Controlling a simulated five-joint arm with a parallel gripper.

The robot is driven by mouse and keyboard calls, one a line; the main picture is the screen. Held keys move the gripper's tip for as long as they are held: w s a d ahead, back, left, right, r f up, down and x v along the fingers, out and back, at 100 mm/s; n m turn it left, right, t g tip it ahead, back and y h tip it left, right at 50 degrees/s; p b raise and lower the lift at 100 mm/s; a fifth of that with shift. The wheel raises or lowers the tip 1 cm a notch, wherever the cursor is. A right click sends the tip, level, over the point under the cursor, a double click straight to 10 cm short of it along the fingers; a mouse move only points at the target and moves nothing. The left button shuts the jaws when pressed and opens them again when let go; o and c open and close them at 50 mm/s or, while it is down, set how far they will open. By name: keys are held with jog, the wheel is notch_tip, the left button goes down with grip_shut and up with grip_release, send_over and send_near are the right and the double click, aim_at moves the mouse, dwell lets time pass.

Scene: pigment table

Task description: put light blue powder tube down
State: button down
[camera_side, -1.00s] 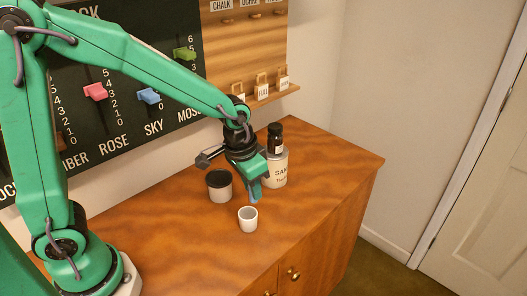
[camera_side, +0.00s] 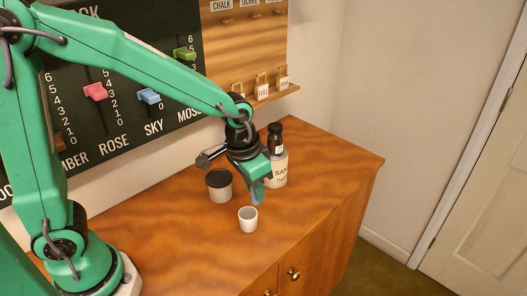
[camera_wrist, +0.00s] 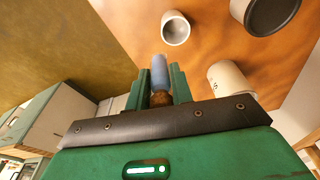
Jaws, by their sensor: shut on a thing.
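My gripper (camera_side: 262,192) is shut on the light blue powder tube (camera_wrist: 159,75), which has a brown stopper at the end nearer my palm. In the wrist view the tube sits between the two green fingers (camera_wrist: 160,84). In the side view only a small blue part of the tube (camera_side: 256,198) shows at the fingertips; the rest is hidden by my gripper. The tube is just above and behind the small white cup (camera_side: 248,220). The cup also shows in the wrist view (camera_wrist: 175,28), beyond the tube's end and apart from it in that picture.
A dark-lidded jar (camera_side: 219,187) stands left of my gripper. The wooden cabinet top (camera_side: 180,245) is clear at the front left. A slider board (camera_side: 120,110) hangs behind.

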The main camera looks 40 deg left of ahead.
jog(key=w+a+n, duration=0.2)
jog(key=w, duration=2.6)
jog(key=shift+w+a+r+n, duration=0.15)
jog(key=shift+a+n, duration=0.25)
jog(key=shift+y, duration=0.3)
jog(key=w+a+f, duration=0.2)
jog(key=a, duration=0.1)
jog(key=w+a+f, duration=0.1)
jog(key=a+f, duration=0.1)
jog(key=a, duration=0.1)
jog(key=w+a+f, duration=0.2)
jog(key=a+f, duration=0.1)
jog(key=a, duration=0.1)
jog(key=shift+w+a, duration=0.1)
jog(key=shift+w, duration=0.2)
jog(key=shift+f, duration=2)
jog(key=shift+f, duration=0.15)
